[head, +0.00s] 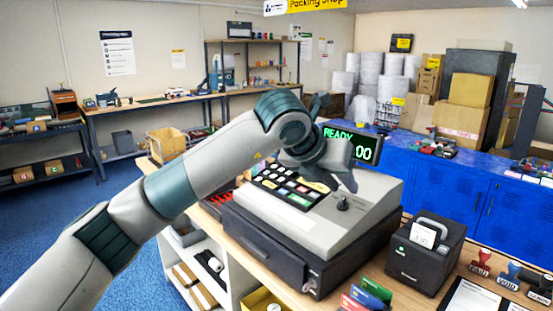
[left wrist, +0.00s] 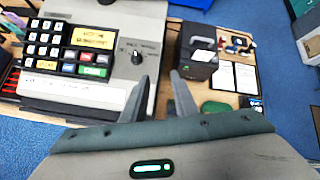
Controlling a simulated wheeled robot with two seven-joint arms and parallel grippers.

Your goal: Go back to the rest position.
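My left gripper (head: 345,180) is over the grey cash register (head: 290,228), its arm reaching across from the lower left. In the left wrist view the two fingers of the left gripper (left wrist: 158,80) stand apart with nothing between them. They point past the register's right side, near its round key switch (left wrist: 137,58). Whether they touch the register I cannot tell. The arm hides part of the register's keypad and its green READY display (head: 350,145) in the head view. My right gripper does not show.
A black receipt printer (head: 425,252) stands right of the register, with stamps (head: 508,275) and a clipboard (head: 475,300) beside it. Blue cabinets (head: 480,195) stand behind. Blue floor lies open at the left.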

